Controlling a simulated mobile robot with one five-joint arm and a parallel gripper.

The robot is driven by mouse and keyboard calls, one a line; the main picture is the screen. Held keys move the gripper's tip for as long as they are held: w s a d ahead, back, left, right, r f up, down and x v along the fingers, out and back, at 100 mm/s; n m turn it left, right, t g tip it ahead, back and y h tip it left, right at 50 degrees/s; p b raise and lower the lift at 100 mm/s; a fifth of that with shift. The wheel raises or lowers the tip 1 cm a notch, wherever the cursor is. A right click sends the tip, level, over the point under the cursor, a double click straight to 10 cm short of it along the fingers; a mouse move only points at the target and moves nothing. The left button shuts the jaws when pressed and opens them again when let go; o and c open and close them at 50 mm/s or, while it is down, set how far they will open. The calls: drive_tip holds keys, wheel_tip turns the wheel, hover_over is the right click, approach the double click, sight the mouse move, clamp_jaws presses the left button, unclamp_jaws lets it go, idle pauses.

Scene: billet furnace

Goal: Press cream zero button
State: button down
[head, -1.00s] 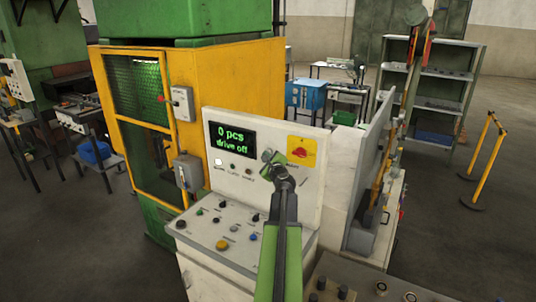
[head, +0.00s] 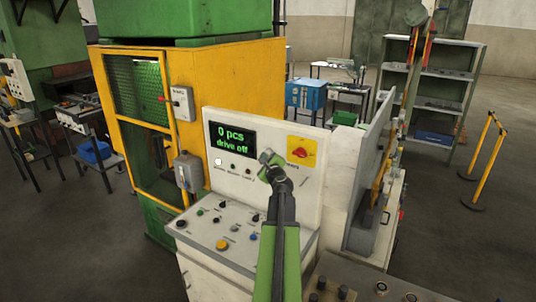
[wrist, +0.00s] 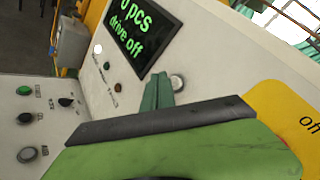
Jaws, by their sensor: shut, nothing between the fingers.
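My gripper (head: 266,157) is shut and empty in front of the panel, right of the display. In the wrist view its green fingertips (wrist: 157,92) appear just left of the button. I cannot tell whether they touch the panel. In the head view my gripper hides the button.
The display (head: 232,139) reads "0 pcs, drive off". A red switch on a yellow plate (head: 301,152) is right of my gripper. A white lamp (head: 218,162) is at the left. The sloping desk (head: 215,228) below carries several buttons and knobs.

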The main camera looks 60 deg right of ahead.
drive_tip(key=shift+a, duration=2.5)
